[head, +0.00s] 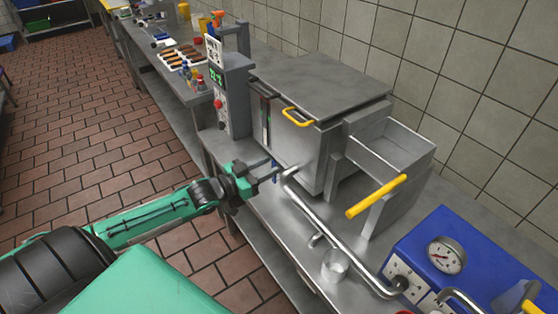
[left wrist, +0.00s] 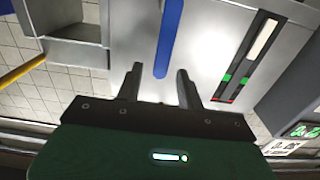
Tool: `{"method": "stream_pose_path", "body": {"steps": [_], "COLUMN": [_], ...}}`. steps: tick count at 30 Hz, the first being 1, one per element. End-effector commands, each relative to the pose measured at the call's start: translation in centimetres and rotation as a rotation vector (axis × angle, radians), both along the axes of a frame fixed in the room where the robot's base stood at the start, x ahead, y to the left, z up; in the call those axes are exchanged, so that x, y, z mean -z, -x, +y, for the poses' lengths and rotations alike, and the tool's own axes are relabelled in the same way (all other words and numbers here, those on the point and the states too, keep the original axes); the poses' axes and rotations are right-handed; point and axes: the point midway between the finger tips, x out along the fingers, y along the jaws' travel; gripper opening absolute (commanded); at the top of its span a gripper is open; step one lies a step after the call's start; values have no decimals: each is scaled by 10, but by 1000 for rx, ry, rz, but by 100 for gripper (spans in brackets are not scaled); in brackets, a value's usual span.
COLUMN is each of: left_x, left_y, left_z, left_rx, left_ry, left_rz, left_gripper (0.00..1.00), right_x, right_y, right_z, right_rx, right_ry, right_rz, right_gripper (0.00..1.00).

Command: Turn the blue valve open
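The blue valve handle shows in the left wrist view as a long blue bar (left wrist: 169,38) in front of a grey metal face. In the head view only a small blue piece (head: 275,171) of it shows, beside the steel pipe and close to my left gripper (head: 268,169). In the left wrist view my left gripper (left wrist: 159,71) is open, with its two dark fingers apart. The bar's end appears between the fingertips; I cannot tell whether they touch it. My right gripper is not in view.
A steel tank (head: 320,90) with a yellow handle (head: 298,116) stands behind the valve. A bent steel pipe (head: 335,235) runs to a blue machine (head: 440,240) with a gauge. A clear cup (head: 335,265) stands under the pipe. A control box (head: 232,95) stands left of the tank.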

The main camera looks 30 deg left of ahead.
Motion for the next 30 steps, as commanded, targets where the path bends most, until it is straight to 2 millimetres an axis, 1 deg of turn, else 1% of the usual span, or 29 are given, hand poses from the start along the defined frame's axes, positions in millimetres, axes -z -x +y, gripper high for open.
{"method": "stream_pose_path", "body": {"steps": [1, 6, 12, 18, 25, 26, 30], "left_x": [-1, -2, -1, 0, 0, 0, 0], "left_y": [-6, -23, -37, -43, -43, -43, -43], "left_z": [-2, -9, -15, -18, -18, -18, -18], "left_rx": [-1, -1, 0, 0, 0, 0, 0], "left_ry": [1, 0, 0, -1, -1, -1, -1], "left_rz": [-3, -2, -1, 0, 0, 0, 0], "left_gripper": [38, 38, 38, 38, 38, 36, 9], "right_x": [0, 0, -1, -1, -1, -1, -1], "right_y": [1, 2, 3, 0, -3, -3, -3], "right_z": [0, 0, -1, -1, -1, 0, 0], "right_rx": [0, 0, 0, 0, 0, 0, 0], "right_ry": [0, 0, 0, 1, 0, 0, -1], "right_rz": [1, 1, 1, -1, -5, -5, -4], "right_gripper": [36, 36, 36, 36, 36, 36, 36]}}
